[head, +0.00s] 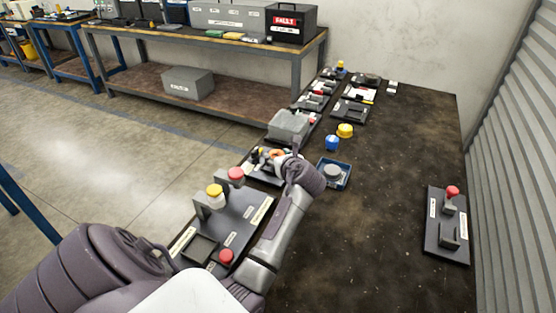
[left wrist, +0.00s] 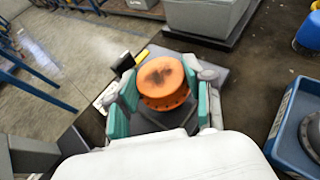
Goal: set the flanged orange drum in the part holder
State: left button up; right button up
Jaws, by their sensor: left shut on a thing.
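The flanged orange drum (left wrist: 163,82) is upright between the teal-padded fingers of my left gripper (left wrist: 165,98) in the left wrist view. The gripper is shut on it. In the head view only a small orange part of the drum (head: 277,153) shows past my left gripper (head: 278,158). They are over a small station board (head: 262,173) at the table's left edge. A dark grey block-like piece shows under the drum in the left wrist view; I cannot tell whether the drum touches it. The part holder cannot be told for certain. My right gripper is not in view.
A blue tray (head: 346,184) with a grey round part stands right of the gripper. A grey box (head: 289,126) is behind it. A board with red and yellow knobs (head: 232,222) lies in front. Another board (head: 447,232) is at right. The table's middle is clear.

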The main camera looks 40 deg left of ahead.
pick_arm(q)
notch_tip(320, 180, down, 2)
jog(key=shift+f, duration=0.1)
jog(key=o, duration=1.2)
jog(key=shift+c, duration=0.2)
